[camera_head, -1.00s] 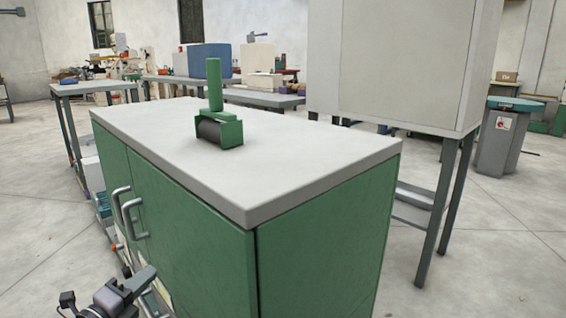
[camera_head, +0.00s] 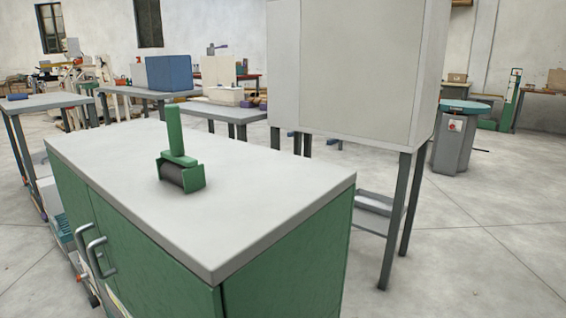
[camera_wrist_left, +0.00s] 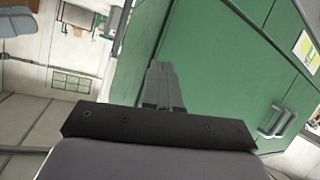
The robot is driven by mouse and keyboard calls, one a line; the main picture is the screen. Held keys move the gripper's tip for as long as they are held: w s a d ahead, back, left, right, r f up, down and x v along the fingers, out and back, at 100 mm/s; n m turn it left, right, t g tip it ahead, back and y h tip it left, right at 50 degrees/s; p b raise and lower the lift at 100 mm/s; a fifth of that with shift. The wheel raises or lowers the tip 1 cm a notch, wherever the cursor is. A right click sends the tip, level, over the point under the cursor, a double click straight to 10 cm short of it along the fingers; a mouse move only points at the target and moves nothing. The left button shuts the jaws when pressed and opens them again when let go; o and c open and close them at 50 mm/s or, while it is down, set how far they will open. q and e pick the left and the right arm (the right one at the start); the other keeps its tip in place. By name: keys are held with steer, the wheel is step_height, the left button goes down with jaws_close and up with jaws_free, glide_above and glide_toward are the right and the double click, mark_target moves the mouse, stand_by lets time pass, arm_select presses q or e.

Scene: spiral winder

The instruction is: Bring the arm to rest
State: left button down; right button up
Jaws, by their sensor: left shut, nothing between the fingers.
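My left gripper (camera_wrist_left: 162,82) shows in the left wrist view. Its fingers are together with nothing between them. It is in front of the green cabinet (camera_wrist_left: 225,60), and I cannot tell how far off it is. In the head view neither gripper is in the picture. The green cabinet (camera_head: 285,262) stands in the foreground with its doors closed.
A green-handled roller tool (camera_head: 178,150) stands on the cabinet's light grey top (camera_head: 250,185). Metal door handles (camera_head: 97,252) stick out at the left. A large grey box on legs (camera_head: 360,80) stands behind to the right. Open floor (camera_head: 470,240) lies at the right.

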arm_select(q)
steer(key=s+a+r+g+y+p, duration=0.1)
steer(key=a+r+p, duration=0.3)
steer(key=p, duration=0.8)
steer(key=s+a+r+g+y+p, duration=0.1)
steer(key=s+a+r+y+p, duration=0.1)
steer(key=r+p, duration=0.6)
steer(key=s+a+p, duration=0.1)
steer(key=p, duration=0.3)
steer(key=shift+s+a+r+y, duration=0.15)
steer(key=shift+s+a+y, duration=0.15)
steer(key=shift+a, duration=0.05)
arm_select(e)
steer(key=s+d+r+g+h, duration=0.1)
steer(key=s+d+r, duration=0.1)
steer(key=r, duration=0.4)
steer(key=s+d+r+g+h, duration=0.1)
steer(key=s+d+r+h, duration=0.1)
steer(key=d+r, duration=0.3)
steer(key=shift+s+d+r+h, duration=0.3)
steer(key=shift+s+r, duration=0.05)
steer(key=shift+r, duration=0.3)
